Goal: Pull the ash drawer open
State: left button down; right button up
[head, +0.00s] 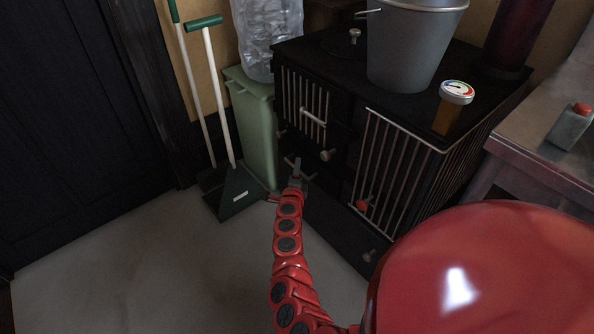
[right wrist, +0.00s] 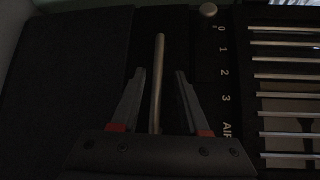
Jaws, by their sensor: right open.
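The black stove (head: 345,200) stands in the middle right of the head view. A pale metal bar handle (right wrist: 159,50) crosses a dark front in the right wrist view; it appears to be the ash drawer's handle. In the head view the handle is mostly hidden behind my right gripper (head: 297,172), low on the stove's left front. My right gripper (right wrist: 160,75) is open, with its fingers on either side of the bar; I cannot tell whether they touch it. The drawer looks shut, though its edges are too dark to tell surely. My left gripper is not in view.
A metal table (head: 535,125) stands right. The floor (head: 180,270) in front is clear.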

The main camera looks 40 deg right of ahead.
jog(key=shift+w+d+f, duration=0.1)
jog(key=shift+w+d, duration=0.2)
jog(key=shift+w, duration=0.05)
grip_shut()
dwell(1.3)
